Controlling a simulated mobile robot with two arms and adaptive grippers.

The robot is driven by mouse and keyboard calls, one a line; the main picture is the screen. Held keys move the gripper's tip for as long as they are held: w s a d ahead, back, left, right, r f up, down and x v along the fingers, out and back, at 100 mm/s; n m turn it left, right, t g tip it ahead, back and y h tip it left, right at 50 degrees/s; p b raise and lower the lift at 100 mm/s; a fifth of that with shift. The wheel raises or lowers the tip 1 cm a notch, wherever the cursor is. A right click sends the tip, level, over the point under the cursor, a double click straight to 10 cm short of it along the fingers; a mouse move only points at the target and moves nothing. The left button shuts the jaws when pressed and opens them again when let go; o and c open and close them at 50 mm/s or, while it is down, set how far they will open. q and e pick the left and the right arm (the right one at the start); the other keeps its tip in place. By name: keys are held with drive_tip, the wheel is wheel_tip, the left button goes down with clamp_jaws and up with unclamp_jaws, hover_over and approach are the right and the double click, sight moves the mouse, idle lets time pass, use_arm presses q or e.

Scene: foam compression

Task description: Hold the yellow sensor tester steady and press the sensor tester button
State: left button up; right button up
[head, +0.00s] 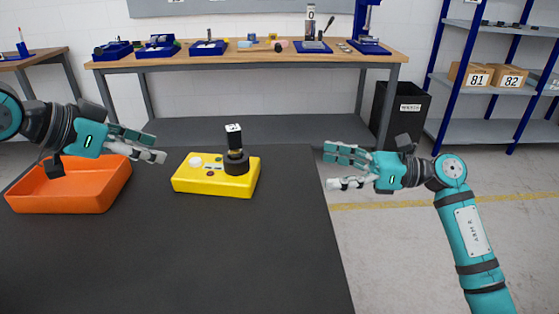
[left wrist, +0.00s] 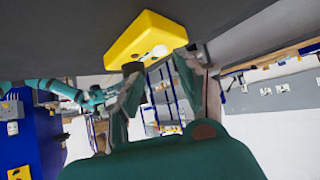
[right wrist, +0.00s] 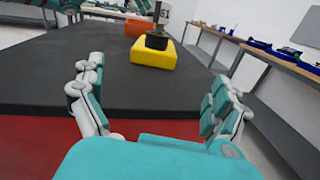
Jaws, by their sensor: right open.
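The yellow sensor tester (head: 212,185) lies on the dark table. A white round knob (head: 195,162) and a small red spot (head: 210,174) are on its top left part. A black post on a dark round base (head: 236,164) stands at its right end. The tester also shows in the left wrist view (left wrist: 140,35), upside down, and in the right wrist view (right wrist: 140,54). My left gripper (head: 158,147) is open and empty, just left of the tester and above the table. My right gripper (head: 335,168) is open and empty, apart from the tester on the right, by the table's right edge.
An orange bin (head: 75,198) stands on the table (head: 190,265) at the left, under my left arm. The front of the table is clear. A workbench (head: 250,55) with blue fixtures stands behind, and a black waste bin (head: 397,110) stands beside it.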

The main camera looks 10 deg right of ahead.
sight(248, 161)
drive_tip(key=x, duration=1.7)
drive_tip(key=shift+a, duration=0.1)
drive_tip(key=shift+c, duration=0.3)
drive_tip(key=c, duration=1.6)
use_arm(q)
clamp_jaws()
use_arm(e)
drive_tip(key=shift+c, duration=0.3)
use_arm(q)
drive_tip(key=shift+d+r, duration=0.1)
